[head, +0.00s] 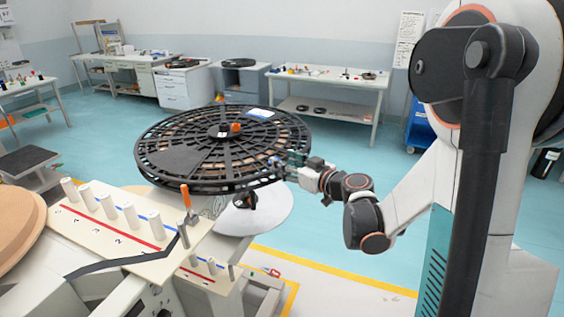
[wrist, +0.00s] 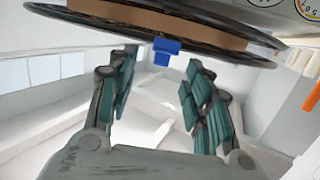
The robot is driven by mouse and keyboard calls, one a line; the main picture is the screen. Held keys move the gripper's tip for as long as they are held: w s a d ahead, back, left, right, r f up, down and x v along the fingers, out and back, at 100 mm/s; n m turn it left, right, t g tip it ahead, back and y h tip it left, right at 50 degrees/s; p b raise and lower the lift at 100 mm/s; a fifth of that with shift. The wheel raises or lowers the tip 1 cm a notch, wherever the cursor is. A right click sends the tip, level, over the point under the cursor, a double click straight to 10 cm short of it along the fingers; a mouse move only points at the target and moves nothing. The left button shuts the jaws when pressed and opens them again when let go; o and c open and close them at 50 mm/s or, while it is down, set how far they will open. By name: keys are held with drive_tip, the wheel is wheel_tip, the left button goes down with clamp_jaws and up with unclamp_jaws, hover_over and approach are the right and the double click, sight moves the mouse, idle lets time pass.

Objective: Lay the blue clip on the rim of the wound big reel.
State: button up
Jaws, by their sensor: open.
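The big reel (head: 185,150) is a wide black spoked disc on the station in the middle of the head view. In the wrist view the reel's rim (wrist: 100,20) crosses the top, with brown wound material between its two flanges. The blue clip (wrist: 165,46) is at the lower flange's edge and hangs a little below it. My gripper (wrist: 162,62) is open, its teal fingers apart on either side of the clip and not visibly touching it. In the head view my gripper (head: 293,160) is at the reel's right edge; I cannot make out the clip there.
A pale board (head: 110,235) with white pegs and an orange-handled tool (head: 186,197) stands in front of the reel. A large tan disc (head: 15,225) is at the left. Benches (head: 330,78) line the back wall. Teal floor is clear behind the reel.

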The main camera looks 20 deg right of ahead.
drive_tip(key=v, duration=0.9)
drive_tip(key=shift+s, duration=0.3)
drive_tip(key=shift+r, duration=0.1)
